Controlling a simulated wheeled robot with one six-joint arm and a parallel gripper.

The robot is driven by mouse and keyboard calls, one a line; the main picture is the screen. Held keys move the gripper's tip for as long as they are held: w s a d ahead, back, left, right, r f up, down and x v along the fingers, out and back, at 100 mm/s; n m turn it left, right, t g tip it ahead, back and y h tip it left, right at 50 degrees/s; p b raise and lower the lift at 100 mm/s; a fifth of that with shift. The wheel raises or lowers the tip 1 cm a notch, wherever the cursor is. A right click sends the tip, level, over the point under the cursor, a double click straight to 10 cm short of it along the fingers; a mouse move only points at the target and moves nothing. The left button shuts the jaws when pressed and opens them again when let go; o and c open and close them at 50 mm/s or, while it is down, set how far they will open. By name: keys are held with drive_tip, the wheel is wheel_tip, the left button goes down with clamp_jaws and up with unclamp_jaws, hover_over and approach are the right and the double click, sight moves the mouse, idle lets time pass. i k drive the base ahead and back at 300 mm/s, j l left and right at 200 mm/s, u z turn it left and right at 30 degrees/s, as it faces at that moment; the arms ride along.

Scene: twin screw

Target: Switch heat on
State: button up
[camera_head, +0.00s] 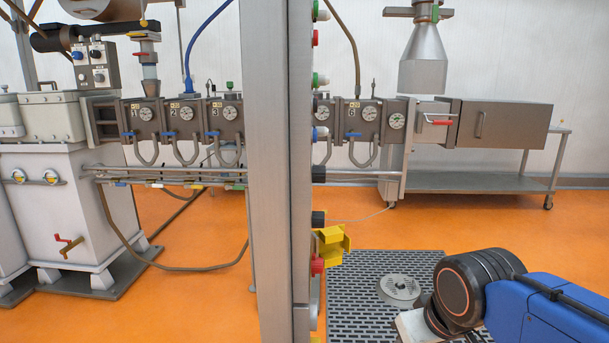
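A tall grey cabinet (274,170) stands in the middle, seen nearly edge-on. Controls stick out from its right side: green-and-white ones (320,80), a small red one (315,38), a blue-and-white one (320,133), black knobs (318,218) and a red knob (317,265) beside a yellow guard (333,242). Their labels and settings cannot be read, so I cannot tell which one is for heat. My blue arm enters at the lower right. A pale block at its wrist end, possibly part of my gripper, is cut by the bottom edge. No fingertips show.
Behind the cabinet runs a horizontal machine barrel (230,118) with numbered sections and gauges. A control box (95,64) with knobs is at the upper left. A dark perforated floor plate (365,290) bears a round grey disc (398,288). A wheeled table (470,182) stands behind.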

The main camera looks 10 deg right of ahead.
sight(318, 173)
drive_tip(key=i+l+u, duration=0.1)
drive_tip(key=l+u, duration=0.25)
drive_tip(key=l, duration=0.25)
drive_tip(key=l+u, duration=0.35)
drive_tip(key=l, duration=0.25)
drive_tip(key=i+l+u, duration=0.3)
drive_tip(key=l, duration=0.3)
drive_tip(key=i, duration=0.05)
